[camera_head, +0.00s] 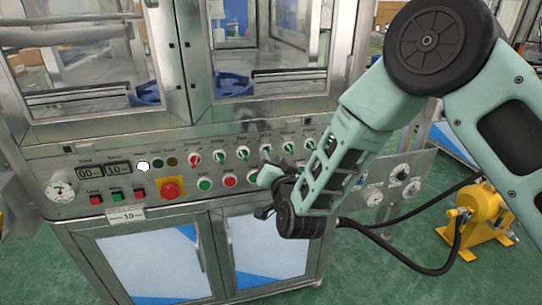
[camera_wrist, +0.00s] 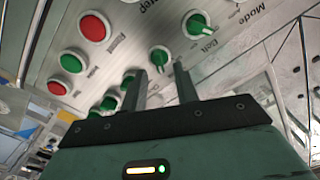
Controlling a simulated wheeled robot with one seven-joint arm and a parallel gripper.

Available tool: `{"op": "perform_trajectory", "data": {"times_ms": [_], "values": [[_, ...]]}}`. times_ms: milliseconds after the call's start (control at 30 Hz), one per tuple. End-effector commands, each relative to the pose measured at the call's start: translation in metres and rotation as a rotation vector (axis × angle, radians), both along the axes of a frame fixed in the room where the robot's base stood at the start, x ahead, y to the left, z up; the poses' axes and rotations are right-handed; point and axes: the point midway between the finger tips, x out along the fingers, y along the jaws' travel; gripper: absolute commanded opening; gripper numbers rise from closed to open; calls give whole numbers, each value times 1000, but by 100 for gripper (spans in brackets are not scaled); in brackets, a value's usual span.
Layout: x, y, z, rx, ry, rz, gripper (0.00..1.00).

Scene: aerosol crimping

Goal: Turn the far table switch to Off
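A row of rotary switches runs along the steel control panel (camera_head: 130,150). The leftmost is a red switch (camera_head: 194,160); several green switches, such as this one (camera_head: 243,153), follow to its right. The small labels are too blurred to tell which is the far table switch. My gripper (camera_head: 262,185) is in front of the panel, below the right part of the row. In the wrist view my gripper (camera_wrist: 161,70) is open, its two dark fingers apart and empty. A green switch (camera_wrist: 159,56) shows just beyond and between the fingertips; contact cannot be told. Another green switch (camera_wrist: 197,25) is up and right.
Red and green push buttons (camera_head: 229,179) sit below the switches, with a red emergency stop on yellow (camera_head: 170,188) to the left. A side panel with dials (camera_head: 375,193) is at right. A yellow machine (camera_head: 483,215) with black hoses stands on the green floor.

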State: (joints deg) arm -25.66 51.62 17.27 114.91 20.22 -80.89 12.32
Motion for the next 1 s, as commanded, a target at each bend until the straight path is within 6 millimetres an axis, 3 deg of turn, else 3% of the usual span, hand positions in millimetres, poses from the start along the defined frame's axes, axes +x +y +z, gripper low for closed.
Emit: {"op": "perform_trajectory", "data": {"times_ms": [200, 500, 600, 633, 1000], "values": [[16, 4, 0, -1, 1, 0, 30], [18, 5, 0, 0, 1, 1, 30], [17, 5, 0, 0, 1, 1, 2], [17, 5, 0, 0, 1, 1, 0], [17, 5, -1, -29, -7, 0, 0]]}}
